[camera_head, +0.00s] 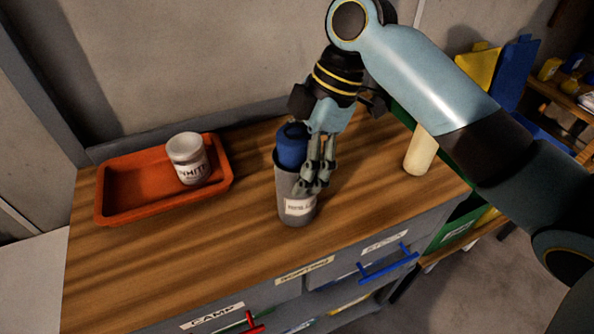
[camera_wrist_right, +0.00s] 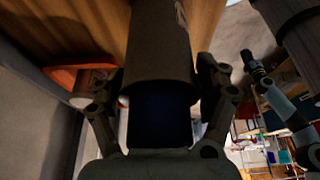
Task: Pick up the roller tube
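The roller tube (camera_head: 297,205) is a grey cylinder with a white label and a blue top (camera_head: 291,146). It stands upright on the wooden worktop. My right gripper (camera_head: 314,174) is at its upper right side, with fingers in front of its edge. In the right wrist view the tube (camera_wrist_right: 162,45) lies between the two fingers of my right gripper (camera_wrist_right: 163,90), with its dark blue end toward the palm. The fingertips are close to its sides; whether they press on it I cannot tell. My left gripper is not in view.
An orange tray (camera_head: 120,215) with a white labelled cup (camera_head: 187,160) sits on the worktop (camera_head: 220,255) to the left. A cream cylinder (camera_head: 419,153) stands to the right. Drawers with a red handle (camera_head: 250,322) and a blue handle (camera_head: 388,267) are below the front edge.

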